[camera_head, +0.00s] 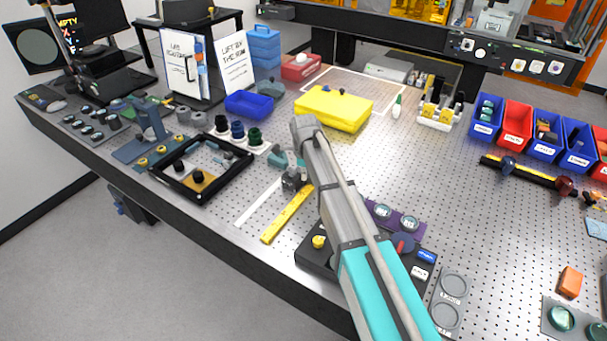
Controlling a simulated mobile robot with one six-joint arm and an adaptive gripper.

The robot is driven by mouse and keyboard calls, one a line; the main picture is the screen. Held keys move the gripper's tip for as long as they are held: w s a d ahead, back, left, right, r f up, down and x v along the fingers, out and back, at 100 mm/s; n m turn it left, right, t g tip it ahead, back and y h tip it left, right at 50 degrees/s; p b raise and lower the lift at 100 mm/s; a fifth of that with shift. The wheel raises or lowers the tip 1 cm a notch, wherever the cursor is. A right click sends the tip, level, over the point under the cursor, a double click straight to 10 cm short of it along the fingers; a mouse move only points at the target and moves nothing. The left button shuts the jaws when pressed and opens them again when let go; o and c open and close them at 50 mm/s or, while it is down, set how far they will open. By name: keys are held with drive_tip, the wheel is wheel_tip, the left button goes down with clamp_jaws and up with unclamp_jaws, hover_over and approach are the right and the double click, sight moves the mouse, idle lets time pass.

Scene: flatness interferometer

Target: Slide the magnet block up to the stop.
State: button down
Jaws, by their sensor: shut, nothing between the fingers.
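My gripper (290,187) is a small dark shape low over the perforated table, at the upper end of a yellow bar (286,216). It is shut, with nothing seen between its fingers. The yellow bar lies slanted on the table, and a thin white strip (258,204) runs roughly parallel to its left. I cannot make out the magnet block or the stop for certain; the spot around the fingertips is small and partly covered by my wrist and arm.
A black square frame (238,176) stands left of the white strip. A black control box (312,258) with knobs sits below the bar, partly behind my arm. A yellow case (333,106) lies behind. Bins (516,122) stand at the right.

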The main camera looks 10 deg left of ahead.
sight(299, 178)
drive_tip(key=shift+f+b, duration=1.15)
drive_tip(key=shift+f, duration=0.35)
drive_tip(key=shift+a, duration=0.9)
drive_tip(key=shift+s+r, duration=0.1)
drive_tip(key=shift+r, duration=0.05)
wheel_tip(299, 178, up, 2)
drive_tip(key=p, duration=0.2)
drive_tip(key=shift+d+r+p, duration=0.1)
drive_tip(key=shift+r+p, duration=0.15)
drive_tip(key=shift+p, duration=0.15)
wheel_tip(299, 178, up, 7)
drive_tip(key=p, duration=0.7)
drive_tip(key=shift+r, duration=0.1)
